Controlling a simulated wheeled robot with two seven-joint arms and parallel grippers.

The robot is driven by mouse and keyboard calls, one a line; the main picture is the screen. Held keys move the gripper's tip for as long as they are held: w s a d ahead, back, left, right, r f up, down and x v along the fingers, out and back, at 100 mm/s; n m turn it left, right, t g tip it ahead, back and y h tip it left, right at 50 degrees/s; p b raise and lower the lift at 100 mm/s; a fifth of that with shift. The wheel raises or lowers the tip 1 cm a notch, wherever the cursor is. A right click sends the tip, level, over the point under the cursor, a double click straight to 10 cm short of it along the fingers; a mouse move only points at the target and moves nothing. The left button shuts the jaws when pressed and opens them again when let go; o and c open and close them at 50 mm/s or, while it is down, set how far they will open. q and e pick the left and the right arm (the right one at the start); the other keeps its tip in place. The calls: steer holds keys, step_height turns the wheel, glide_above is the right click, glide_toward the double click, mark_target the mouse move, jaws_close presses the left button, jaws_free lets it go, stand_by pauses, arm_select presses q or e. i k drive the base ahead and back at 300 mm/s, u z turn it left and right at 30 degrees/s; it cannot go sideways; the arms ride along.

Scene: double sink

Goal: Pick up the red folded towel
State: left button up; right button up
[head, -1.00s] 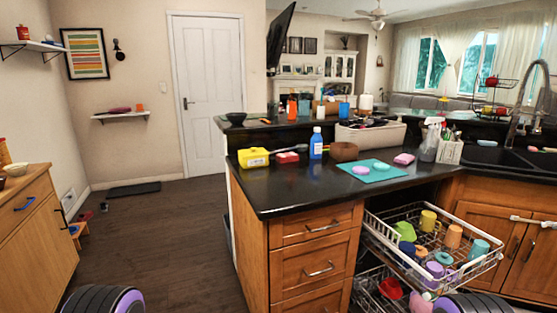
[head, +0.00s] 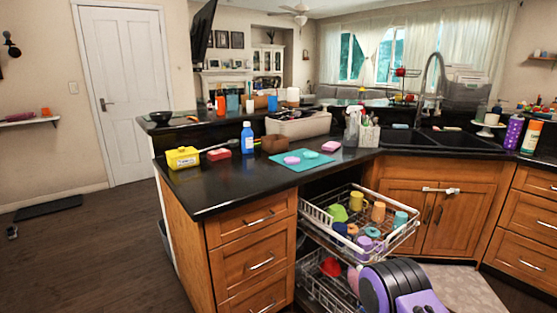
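A small, flat red item (head: 219,154) lies on the dark counter (head: 240,190), right beside a yellow box (head: 183,157). It may be the red folded towel, but it is too small to tell. A dark pinkish-red flat item (head: 17,118) on the wall shelf at the far left also looks like folded cloth. Neither of my grippers is in view. Only a black and purple part of my arm shows at the bottom right, in front of the lower dish rack.
A blue bottle (head: 247,139), a brown item (head: 275,144) and a teal mat (head: 301,161) stand near the red item. An open dishwasher rack (head: 330,215) with cups juts out below the counter. A double sink (head: 440,139) is at right.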

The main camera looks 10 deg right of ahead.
mark_target(222, 154)
steer(key=u, duration=1.35)
steer(key=i, duration=4.5)
steer(key=z, duration=3.15)
steer(key=k, duration=0.2)
steer(key=u, duration=0.1)
